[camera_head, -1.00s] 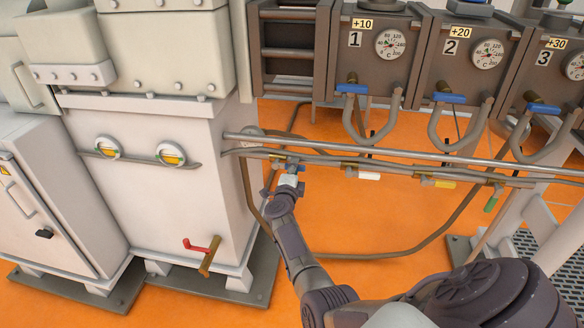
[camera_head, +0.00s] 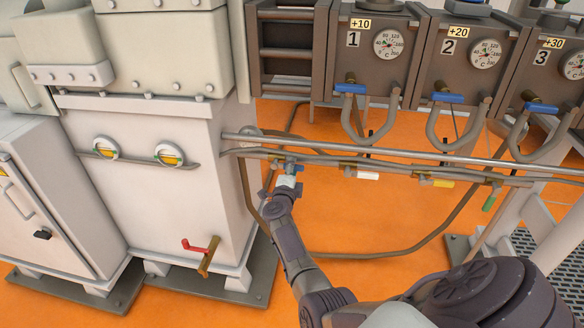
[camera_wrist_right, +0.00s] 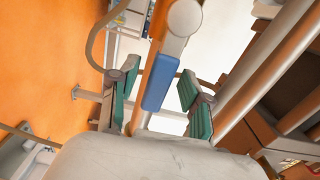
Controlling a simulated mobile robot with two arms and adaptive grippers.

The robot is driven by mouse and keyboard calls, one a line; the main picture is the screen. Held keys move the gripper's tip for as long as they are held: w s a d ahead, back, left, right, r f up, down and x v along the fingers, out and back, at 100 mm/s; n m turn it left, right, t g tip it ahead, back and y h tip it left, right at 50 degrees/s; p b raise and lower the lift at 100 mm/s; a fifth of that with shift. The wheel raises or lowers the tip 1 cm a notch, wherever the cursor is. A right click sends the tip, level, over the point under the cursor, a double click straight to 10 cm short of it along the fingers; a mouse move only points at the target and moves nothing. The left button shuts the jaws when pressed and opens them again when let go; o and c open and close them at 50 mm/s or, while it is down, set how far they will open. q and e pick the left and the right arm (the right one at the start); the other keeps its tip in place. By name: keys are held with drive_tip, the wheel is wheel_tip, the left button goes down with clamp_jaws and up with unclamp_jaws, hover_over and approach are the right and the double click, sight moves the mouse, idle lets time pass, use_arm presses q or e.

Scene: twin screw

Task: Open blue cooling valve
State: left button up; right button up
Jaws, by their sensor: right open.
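A small blue valve handle (camera_head: 291,167) sits on the horizontal pipes beside the pale machine. My right gripper (camera_head: 285,178) is at this handle, coming from below, and its arm partly hides it in the head view. In the right wrist view the blue handle (camera_wrist_right: 158,83) is a long flat bar lying between the two green-padded fingers of my open right gripper (camera_wrist_right: 158,98). Gaps show on both sides of the bar, and I cannot tell if either pad touches it. My left gripper is not in view.
White (camera_head: 368,176), yellow (camera_head: 444,184) and green (camera_head: 490,202) handles sit farther right along the pipes. Larger blue handles (camera_head: 351,89) sit under the numbered blocks. A red lever (camera_head: 200,246) is low on the pale machine. A brown hose (camera_head: 400,248) curves over the orange floor.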

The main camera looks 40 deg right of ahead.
drive_tip(key=v, duration=0.7)
idle(0.4)
